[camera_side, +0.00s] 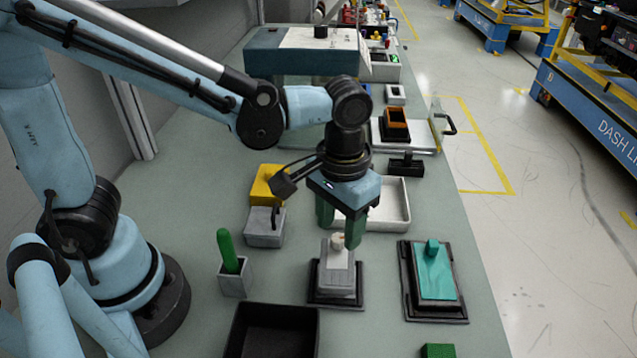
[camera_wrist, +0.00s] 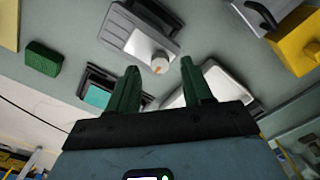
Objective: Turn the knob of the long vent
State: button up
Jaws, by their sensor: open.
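The long vent, a light grey block (camera_side: 338,272), stands on a dark base on the bench below my gripper. Its small pale knob (camera_side: 338,241) is on top. In the wrist view the vent (camera_wrist: 133,37) is at upper centre, and the knob (camera_wrist: 159,63) shows at its near end. My gripper (camera_side: 340,225) is open, with green fingers pointing down. In the wrist view the gripper (camera_wrist: 159,66) has one fingertip on each side of the knob, with visible gaps. I cannot tell whether the tips are level with it.
A teal panel in a dark frame (camera_side: 435,272) lies to the right. A black bin (camera_side: 272,335) is in front, and a grey holder with a green stick (camera_side: 234,277) is at left. A white tray (camera_side: 392,207) lies behind my gripper, and grey and yellow blocks (camera_side: 265,228) stand behind left.

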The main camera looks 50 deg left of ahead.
aim_at(339, 238)
notch_tip(339, 238, up, 10)
dwell(0.5)
jog(key=shift+r, duration=0.15)
jog(key=a+f+t, duration=0.2)
jog(key=a+t, duration=0.1)
jog(key=a, duration=0.4)
jog(key=a+f+t, duration=0.3)
jog(key=a+t, duration=0.1)
jog(key=a, duration=0.3)
